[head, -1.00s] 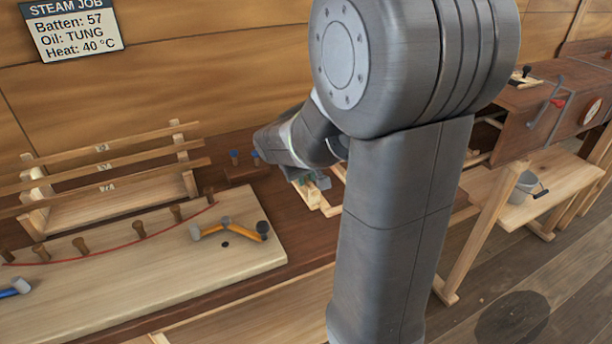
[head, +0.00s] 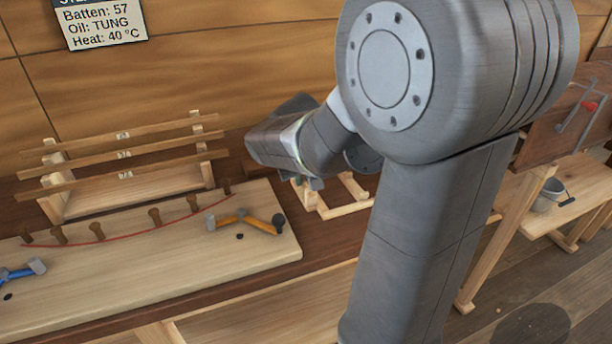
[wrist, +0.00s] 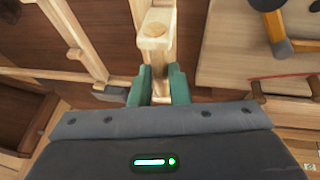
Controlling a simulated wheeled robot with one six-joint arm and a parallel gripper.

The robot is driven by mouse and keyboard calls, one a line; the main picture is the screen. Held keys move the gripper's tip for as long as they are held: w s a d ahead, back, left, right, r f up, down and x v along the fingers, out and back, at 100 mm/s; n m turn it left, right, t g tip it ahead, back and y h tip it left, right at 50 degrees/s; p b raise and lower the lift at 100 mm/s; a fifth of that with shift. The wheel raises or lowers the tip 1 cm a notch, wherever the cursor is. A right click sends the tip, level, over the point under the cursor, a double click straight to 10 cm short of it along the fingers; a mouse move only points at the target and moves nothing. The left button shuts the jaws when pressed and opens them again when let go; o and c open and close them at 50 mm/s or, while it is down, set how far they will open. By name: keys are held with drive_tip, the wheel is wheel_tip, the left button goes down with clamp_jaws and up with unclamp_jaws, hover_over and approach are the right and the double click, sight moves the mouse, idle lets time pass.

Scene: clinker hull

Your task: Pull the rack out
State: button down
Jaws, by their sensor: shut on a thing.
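A pale wooden frame, which looks like the rack (head: 343,208), lies on the dark bench just right of the light board in the head view. In the wrist view its pale bars run along the left (wrist: 72,38), and a light wooden post with a round top (wrist: 155,30) stands in the middle. My gripper (wrist: 159,75) has green fingers closed on this post's near end. In the head view my gripper (head: 312,183) is partly covered by my wrist at the frame's left end. My arm hides the frame's right side and where it leads.
A box with a crank (head: 570,120) and a bucket (head: 548,195) are at the right.

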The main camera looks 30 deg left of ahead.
drive_tip(key=c, duration=1.4)
unclamp_jaws()
drive_tip(key=shift+o, duration=0.2)
drive_tip(key=v, duration=1.3)
drive_tip(key=shift+s+r+p, duration=0.15)
drive_tip(key=shift+r+p, duration=0.2)
drive_tip(key=shift+d, duration=0.1)
drive_tip(key=x, duration=1.4)
drive_tip(key=shift+b, duration=0.4)
drive_tip(key=shift+w+d+r, duration=0.1)
drive_tip(key=shift+w+d, duration=0.2)
